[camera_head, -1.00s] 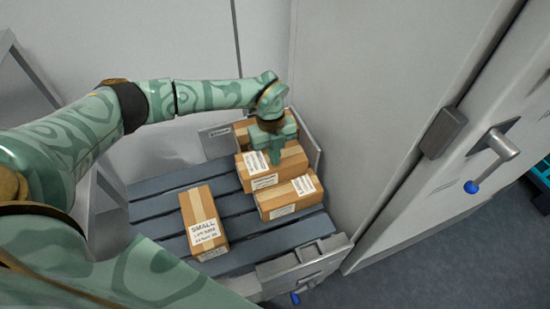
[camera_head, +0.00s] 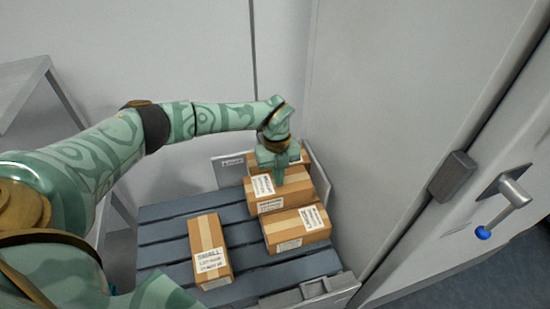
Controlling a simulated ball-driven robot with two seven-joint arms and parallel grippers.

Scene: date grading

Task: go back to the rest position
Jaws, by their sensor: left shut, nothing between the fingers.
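My left gripper (camera_head: 279,172) is shut and empty, pointing down over the group of cartons at the back right of the slatted platform. Its arm reaches in from the left. One carton (camera_head: 299,158) is partly hidden behind the gripper. A second carton (camera_head: 285,196) lies just below the fingertips; I cannot tell whether they touch it. A third carton (camera_head: 297,230) lies in front of that. A separate carton (camera_head: 210,250) with a white label lies to the left. My right gripper is not in view.
The grey slatted platform (camera_head: 165,232) has bare slats at left and front. A tall grey wall or door panel (camera_head: 390,110) with a blue-tipped handle (camera_head: 512,196) stands close on the right. A grey table or rack (camera_head: 25,80) stands at the far left.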

